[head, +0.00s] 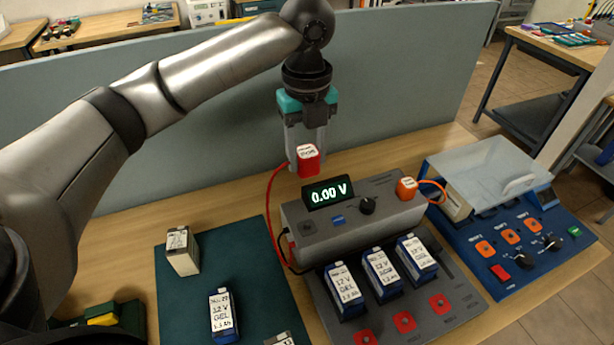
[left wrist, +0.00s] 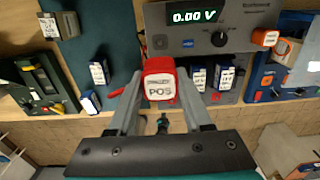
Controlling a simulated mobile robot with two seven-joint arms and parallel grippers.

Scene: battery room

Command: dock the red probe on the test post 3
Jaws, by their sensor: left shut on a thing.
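My left gripper (head: 307,140) is shut on the red probe (head: 308,160), a red block with a white label, and holds it in the air behind the meter. In the left wrist view the probe (left wrist: 159,82) sits between the two fingers and its label reads "POS". A red cable runs from it to the left side of the grey tester (head: 345,240). Three red square pads (head: 365,338), (head: 404,321) and (head: 439,303) lie along the tester's front, before three blue batteries. I cannot read which is test post 3. My right gripper is not in view.
The tester's display (head: 328,192) reads 0.00 V. An orange probe (head: 407,188) sits at its right end. A blue box (head: 530,250) with a clear lid stands right. A dark mat (head: 180,300) with several batteries lies left. A grey-blue partition (head: 400,80) stands behind.

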